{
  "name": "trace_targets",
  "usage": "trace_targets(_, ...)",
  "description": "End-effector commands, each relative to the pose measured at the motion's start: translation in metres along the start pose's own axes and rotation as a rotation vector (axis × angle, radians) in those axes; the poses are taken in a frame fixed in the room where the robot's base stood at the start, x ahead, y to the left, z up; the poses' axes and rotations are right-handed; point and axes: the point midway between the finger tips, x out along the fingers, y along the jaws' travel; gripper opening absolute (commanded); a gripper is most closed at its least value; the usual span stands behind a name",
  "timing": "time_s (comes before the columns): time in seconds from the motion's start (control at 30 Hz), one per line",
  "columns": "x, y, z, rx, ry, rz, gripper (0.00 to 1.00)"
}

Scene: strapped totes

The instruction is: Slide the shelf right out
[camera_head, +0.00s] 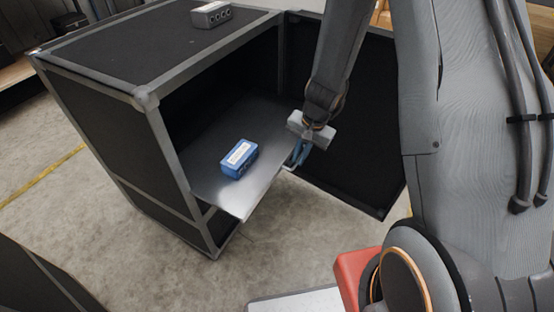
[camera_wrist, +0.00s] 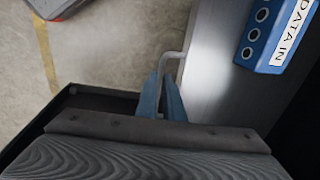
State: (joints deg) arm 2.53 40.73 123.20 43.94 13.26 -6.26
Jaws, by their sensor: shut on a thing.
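The grey metal shelf (camera_head: 208,187) sticks partly out of the front of a black case (camera_head: 95,125) with grey edges. A blue box (camera_head: 239,159) with a white label lies on it. In the wrist view the shelf (camera_wrist: 207,85) is at the right, and the blue box (camera_wrist: 262,45) shows the words DATA IN. My gripper (camera_head: 298,155) is at the shelf's front edge, right of the box. In the wrist view its blue fingers (camera_wrist: 168,98) are shut on the pale bent handle (camera_wrist: 173,57) of the shelf. The shelf's rear is inside the dark case.
The case's black door (camera_head: 360,150) stands open on the right, close to my gripper. A grey box with round sockets (camera_head: 211,14) sits on top of the case. Bare concrete floor (camera_head: 270,240) lies in front. Another black case (camera_head: 30,285) is at the lower left.

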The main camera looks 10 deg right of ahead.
Motion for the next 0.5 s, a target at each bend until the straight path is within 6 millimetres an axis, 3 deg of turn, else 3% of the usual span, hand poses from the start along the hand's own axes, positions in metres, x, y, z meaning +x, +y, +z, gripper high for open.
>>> trace_targets(0.2,-0.004,0.032,-0.004,-0.006,0.008,-0.003,0.0)
trace_targets(0.5,-0.011,0.054,-0.001,-0.02,0.007,-0.002,0.0)
